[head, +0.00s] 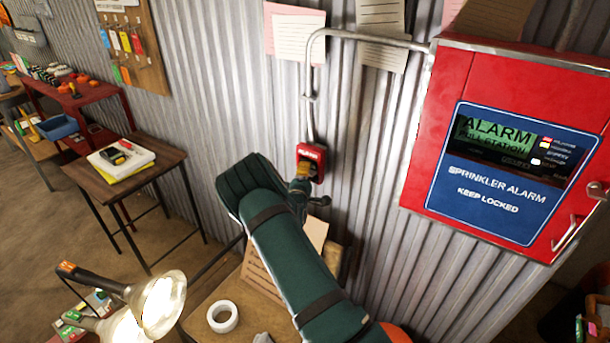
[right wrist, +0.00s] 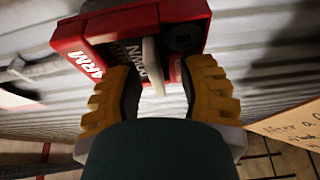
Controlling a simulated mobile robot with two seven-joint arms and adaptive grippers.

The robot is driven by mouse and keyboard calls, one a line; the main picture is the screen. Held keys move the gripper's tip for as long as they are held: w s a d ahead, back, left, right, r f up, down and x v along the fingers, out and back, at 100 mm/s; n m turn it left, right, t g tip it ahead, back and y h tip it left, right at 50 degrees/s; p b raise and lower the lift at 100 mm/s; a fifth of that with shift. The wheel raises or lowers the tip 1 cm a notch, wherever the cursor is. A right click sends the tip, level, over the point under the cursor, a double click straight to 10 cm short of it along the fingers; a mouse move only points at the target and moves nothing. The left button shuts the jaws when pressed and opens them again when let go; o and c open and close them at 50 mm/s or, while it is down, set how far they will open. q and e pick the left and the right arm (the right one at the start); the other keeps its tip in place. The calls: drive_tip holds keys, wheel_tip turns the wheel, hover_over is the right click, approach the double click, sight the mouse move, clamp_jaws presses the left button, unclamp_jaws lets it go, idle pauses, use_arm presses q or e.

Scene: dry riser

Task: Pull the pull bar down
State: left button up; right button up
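The red alarm pull station (head: 313,152) is mounted on the corrugated metal wall below a grey conduit. In the right wrist view, the red station (right wrist: 185,22) fills the top, and its pale pull bar (right wrist: 153,62) sticks out toward me. My right gripper (right wrist: 157,80) is open, with one yellow-backed finger on each side of the bar. Gaps show between the bar and both fingers. In the head view, my right gripper (head: 303,183) is just below the station, and the bar is too small to make out there. My left gripper is not in view.
A red sprinkler alarm cabinet (head: 449,130) with a metal handle hangs on the wall to the right. Below my arm stands a wooden table with a tape roll (head: 223,316) and a lit lamp (head: 159,304) beside it. A small table (head: 172,165) stands left.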

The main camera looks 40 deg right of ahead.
drive_tip(key=v, duration=1.2)
drive_tip(key=shift+r, duration=0.1)
